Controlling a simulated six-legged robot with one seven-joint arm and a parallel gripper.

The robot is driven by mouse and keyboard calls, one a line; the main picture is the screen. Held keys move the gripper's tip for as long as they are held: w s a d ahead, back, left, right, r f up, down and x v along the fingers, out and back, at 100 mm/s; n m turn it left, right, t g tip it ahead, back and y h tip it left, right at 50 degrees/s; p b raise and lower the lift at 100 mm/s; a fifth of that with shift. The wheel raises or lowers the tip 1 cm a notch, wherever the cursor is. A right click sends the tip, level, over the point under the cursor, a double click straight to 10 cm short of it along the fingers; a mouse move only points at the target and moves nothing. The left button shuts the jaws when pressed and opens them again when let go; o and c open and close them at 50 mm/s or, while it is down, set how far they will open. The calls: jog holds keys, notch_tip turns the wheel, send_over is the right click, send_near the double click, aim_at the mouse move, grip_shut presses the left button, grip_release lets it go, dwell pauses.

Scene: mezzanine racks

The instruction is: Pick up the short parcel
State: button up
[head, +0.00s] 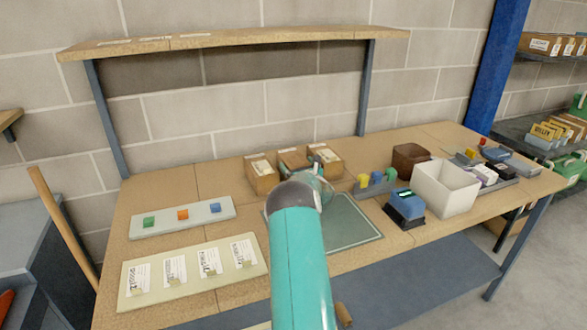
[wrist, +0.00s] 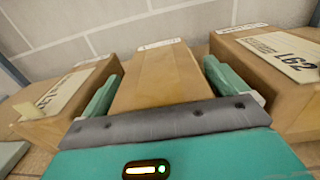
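Three brown cardboard parcels stand in a row near the back of the bench. The middle parcel (head: 292,156) lies between my fingers in the wrist view (wrist: 160,75), with a pale label at its far edge. The left parcel (head: 262,175) and right parcel (wrist: 280,80) flank it. I cannot tell for sure which one the task calls short. My gripper (wrist: 163,90) is open, one green finger at each side of the middle parcel, with slim gaps seeming to show. My arm hides the parcels' lower fronts in the head view.
A green mat (head: 350,222) lies in front of the parcels. A white bin (head: 446,187), a brown bin (head: 409,158) and a blue-black device (head: 405,207) stand to the right. A grey strip with coloured blocks (head: 183,217) and a labelled board (head: 190,273) lie left. A shelf (head: 240,37) hangs above.

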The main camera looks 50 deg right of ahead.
jog(key=c, duration=1.1)
jog(key=shift+r, duration=0.15)
jog(key=shift+c, duration=0.4)
